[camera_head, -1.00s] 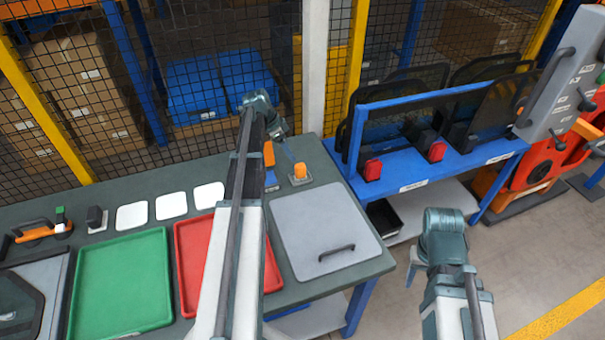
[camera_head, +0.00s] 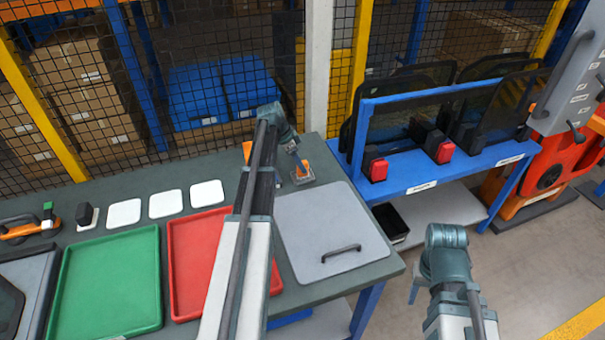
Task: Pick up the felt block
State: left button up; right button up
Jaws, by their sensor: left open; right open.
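A small orange block on a grey square base (camera_head: 302,176) stands at the back of the bench, just above the grey lidded panel; it looks like the felt block, though its material is too small to tell. My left gripper (camera_head: 298,162) is open right at it, its fingers overlapping the orange part in the picture. I cannot tell whether they touch it. My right gripper (camera_head: 413,291) is open and empty, off the bench's right end and partly hidden by its own wrist.
On the bench (camera_head: 365,264) lie a grey panel with a black handle (camera_head: 325,222), a red tray (camera_head: 198,262), a green tray (camera_head: 107,285) and white pads (camera_head: 166,204). A dark block (camera_head: 87,215) stands left. A blue rack (camera_head: 450,174) with dark panels stands right.

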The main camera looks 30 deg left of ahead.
pick_arm(q)
jog(key=b+x, duration=0.3)
jog(key=x, duration=0.1)
jog(key=shift+f, duration=0.1)
jog(key=shift+a, duration=0.1)
grip_shut()
